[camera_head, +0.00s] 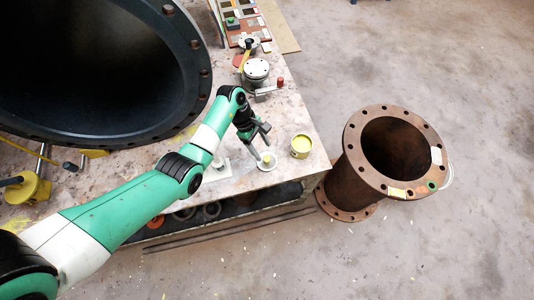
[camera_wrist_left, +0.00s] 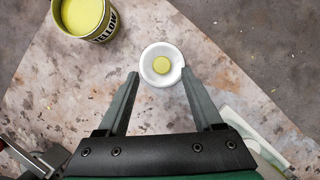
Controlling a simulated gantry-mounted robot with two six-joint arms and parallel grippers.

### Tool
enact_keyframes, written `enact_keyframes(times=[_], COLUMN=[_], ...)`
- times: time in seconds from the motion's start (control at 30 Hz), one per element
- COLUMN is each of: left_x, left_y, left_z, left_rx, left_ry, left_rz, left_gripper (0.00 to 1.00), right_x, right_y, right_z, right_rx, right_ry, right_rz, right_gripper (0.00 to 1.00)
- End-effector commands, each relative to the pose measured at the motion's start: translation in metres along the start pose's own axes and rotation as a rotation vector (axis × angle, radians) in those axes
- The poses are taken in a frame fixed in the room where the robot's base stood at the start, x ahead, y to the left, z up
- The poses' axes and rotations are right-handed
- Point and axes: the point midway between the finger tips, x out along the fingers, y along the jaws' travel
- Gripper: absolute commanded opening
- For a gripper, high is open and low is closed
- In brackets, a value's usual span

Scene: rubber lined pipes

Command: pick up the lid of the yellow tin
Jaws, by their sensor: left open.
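The yellow tin (camera_head: 301,148) stands on the worktable near its front right corner. In the left wrist view the tin (camera_wrist_left: 101,30) is at the upper left, with yellow showing inside its rim. The lid (camera_head: 267,161) looks like a small white disc with a yellow centre and lies on the table to the left of the tin. In the wrist view the lid (camera_wrist_left: 147,62) is just beyond and between the fingertips. My left gripper (camera_head: 262,142) is open and empty above the table, its fingers (camera_wrist_left: 160,74) pointing towards the lid. My right gripper is not seen.
A worn worktable (camera_head: 225,193) carries metal fittings (camera_head: 256,72) at the back. A huge dark flanged pipe (camera_head: 150,60) fills the upper left. A rusty flanged pipe (camera_head: 350,182) stands on the floor right of the table. The tabletop between tin and fittings is mostly clear.

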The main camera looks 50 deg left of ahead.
Motion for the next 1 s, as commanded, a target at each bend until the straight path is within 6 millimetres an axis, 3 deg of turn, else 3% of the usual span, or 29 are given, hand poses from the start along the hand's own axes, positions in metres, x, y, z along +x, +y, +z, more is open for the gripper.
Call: enact_keyframes(times=[0.13,0.4,0.63,1.0], left_x=[0.007,0.051,0.051,0.050], left_y=[-0.001,-0.004,-0.004,-0.003], left_z=[-0.001,-0.004,-0.003,-0.003], left_rx=[0.000,0.000,0.000,0.000], left_ry=[0.000,0.000,0.000,0.000], left_rz=[-0.001,-0.002,0.000,0.000], left_gripper=[0.67,0.67,0.67,0.03], right_x=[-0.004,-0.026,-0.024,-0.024], right_y=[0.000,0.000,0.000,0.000], right_z=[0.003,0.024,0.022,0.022], right_rx=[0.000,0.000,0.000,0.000], right_ry=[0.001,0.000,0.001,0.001], right_rz=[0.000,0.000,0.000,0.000], right_gripper=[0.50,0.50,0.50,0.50])
